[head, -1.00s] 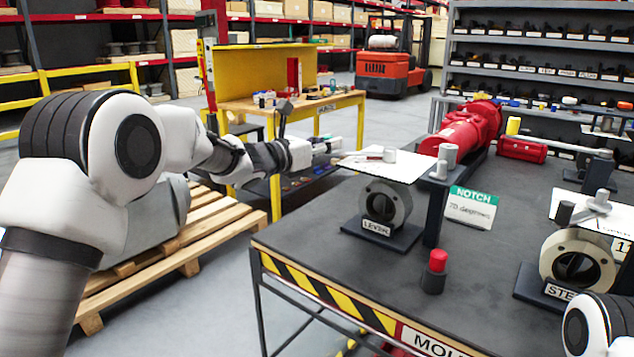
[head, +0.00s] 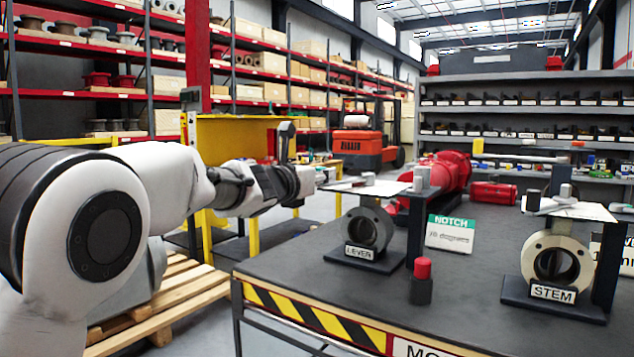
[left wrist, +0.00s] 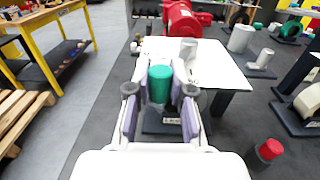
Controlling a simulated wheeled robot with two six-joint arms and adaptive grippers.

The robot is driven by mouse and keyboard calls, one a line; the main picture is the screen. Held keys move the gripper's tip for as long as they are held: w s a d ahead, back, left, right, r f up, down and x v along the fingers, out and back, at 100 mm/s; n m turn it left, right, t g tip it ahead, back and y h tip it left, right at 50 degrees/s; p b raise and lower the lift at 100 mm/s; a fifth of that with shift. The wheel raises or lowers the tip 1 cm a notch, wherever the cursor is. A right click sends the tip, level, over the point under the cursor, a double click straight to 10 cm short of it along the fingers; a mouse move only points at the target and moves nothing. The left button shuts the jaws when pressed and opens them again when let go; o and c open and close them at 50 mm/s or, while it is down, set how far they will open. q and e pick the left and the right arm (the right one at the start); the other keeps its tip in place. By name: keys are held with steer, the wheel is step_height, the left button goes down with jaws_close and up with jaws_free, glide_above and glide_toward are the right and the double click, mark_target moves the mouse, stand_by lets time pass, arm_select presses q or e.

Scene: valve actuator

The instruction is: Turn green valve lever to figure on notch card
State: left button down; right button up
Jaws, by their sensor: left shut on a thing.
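The LEVER valve (head: 368,229) stands at the table's left end under a white plate (head: 386,188). In the left wrist view the green lever grip (left wrist: 160,84) is upright between the fingers of my left gripper (left wrist: 160,100), which is shut on it. The notch card (head: 450,234) stands right of the valve, with a green NOTCH header and small text that seems to read 70 degrees. My right gripper is not in view.
A red-capped post (head: 422,280) stands at the front of the table. The STEM valve (head: 557,262) is at the right, with its own white plate. A red machine (head: 440,178) lies behind.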

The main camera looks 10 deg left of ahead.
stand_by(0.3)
arm_select(q)
steer(key=c, duration=1)
jaws_free()
steer(key=shift+d, duration=0.15)
steer(key=v, duration=1.2)
steer(key=shift+f, duration=0.1)
